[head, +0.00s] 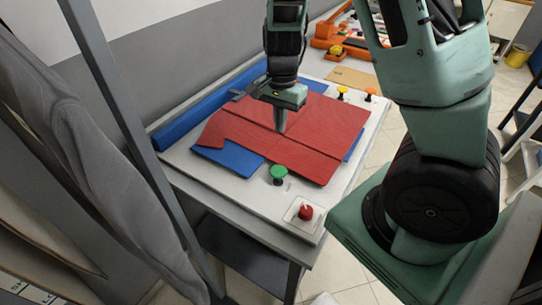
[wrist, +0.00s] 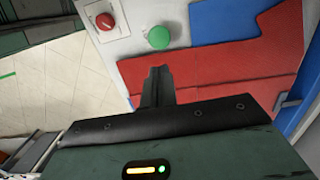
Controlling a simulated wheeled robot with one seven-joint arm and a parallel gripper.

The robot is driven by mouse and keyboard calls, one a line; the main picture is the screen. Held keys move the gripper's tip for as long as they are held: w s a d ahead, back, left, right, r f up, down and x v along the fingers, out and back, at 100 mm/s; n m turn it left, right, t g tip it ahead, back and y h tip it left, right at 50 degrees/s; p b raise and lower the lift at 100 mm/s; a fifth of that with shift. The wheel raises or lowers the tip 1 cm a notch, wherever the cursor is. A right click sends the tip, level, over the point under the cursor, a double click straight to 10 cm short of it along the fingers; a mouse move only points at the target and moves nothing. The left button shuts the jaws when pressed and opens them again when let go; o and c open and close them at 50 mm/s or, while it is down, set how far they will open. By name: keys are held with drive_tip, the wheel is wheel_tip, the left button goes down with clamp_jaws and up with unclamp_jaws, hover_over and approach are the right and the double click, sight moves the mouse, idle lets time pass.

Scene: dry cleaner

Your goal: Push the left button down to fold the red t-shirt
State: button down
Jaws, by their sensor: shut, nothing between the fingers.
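The red t-shirt (head: 318,125) lies spread on the blue folding board (head: 228,160), and it also shows in the wrist view (wrist: 215,72). A round green button (head: 279,172) stands at the board's near edge, also in the wrist view (wrist: 158,38). Yellow (head: 342,91) and orange (head: 371,92) buttons stand at the right edge. I cannot tell for sure which one the task calls left. My gripper (head: 280,127) is shut and empty, pointing down over the middle of the shirt, apart from the green button. Whether its tips touch the cloth is unclear.
A red button (head: 306,212) on a square plate sits at the table's near corner, also in the wrist view (wrist: 104,21).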

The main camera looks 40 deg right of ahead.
sight(279, 170)
drive_tip(key=f, duration=1.4)
drive_tip(key=shift+s+a, duration=0.35)
wheel_tip(279, 170, down, 5)
drive_tip(key=b, duration=0.4)
drive_tip(key=shift+r, duration=0.1)
drive_tip(key=shift+s, duration=0.15)
idle(0.5)
